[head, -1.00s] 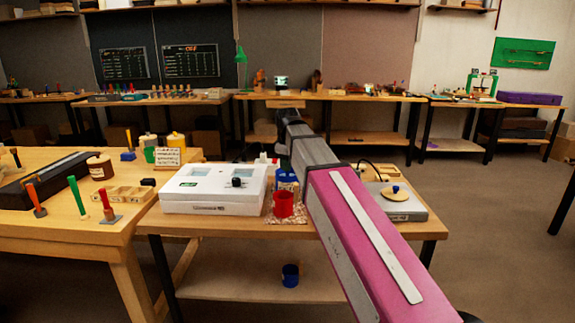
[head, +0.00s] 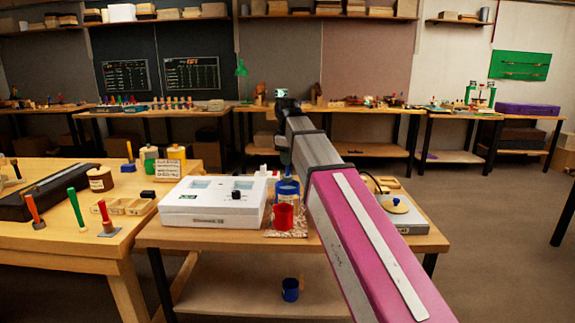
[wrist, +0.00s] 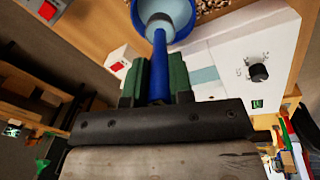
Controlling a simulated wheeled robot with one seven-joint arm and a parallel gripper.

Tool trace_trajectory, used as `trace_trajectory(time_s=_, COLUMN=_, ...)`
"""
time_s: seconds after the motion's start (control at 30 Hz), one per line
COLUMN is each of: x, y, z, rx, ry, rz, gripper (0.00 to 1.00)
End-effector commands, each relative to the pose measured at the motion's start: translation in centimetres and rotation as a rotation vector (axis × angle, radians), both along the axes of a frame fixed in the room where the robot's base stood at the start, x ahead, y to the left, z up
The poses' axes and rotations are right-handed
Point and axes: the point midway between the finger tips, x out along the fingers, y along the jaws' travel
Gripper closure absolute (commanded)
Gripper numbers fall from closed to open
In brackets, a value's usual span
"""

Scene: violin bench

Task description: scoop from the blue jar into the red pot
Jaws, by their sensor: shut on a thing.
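The blue jar (head: 287,188) stands on the small table behind the red pot (head: 283,218). The jar also shows at the top of the wrist view (wrist: 190,22), its mouth partly cut off by the frame. My gripper (wrist: 160,72) is shut on the blue handle of a scoop (wrist: 158,66), between its green fingers. The scoop's pale bowl shows within the outline of the jar's mouth; I cannot tell how deep it is or whether it holds anything. In the head view my gripper (head: 285,160) is above the jar, partly hidden by my arm.
A white instrument box (head: 212,202) stands left of the pot, close by. A speckled mat (head: 270,232) lies under the pot. A grey device with a round pad (head: 397,205) is on the right. A blue cup (head: 290,289) sits on the lower shelf.

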Motion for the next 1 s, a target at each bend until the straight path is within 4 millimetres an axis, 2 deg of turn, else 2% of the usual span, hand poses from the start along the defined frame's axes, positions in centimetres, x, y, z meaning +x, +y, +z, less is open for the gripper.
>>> trace_trajectory(time_s=0.7, x=0.0, y=0.0, z=6.0, rx=0.0, ry=-0.001, rz=0.0, gripper=1.0)
trace_trajectory(time_s=1.0, x=0.0, y=0.0, z=6.4, rx=0.0, ry=0.0, rz=0.0, gripper=1.0)
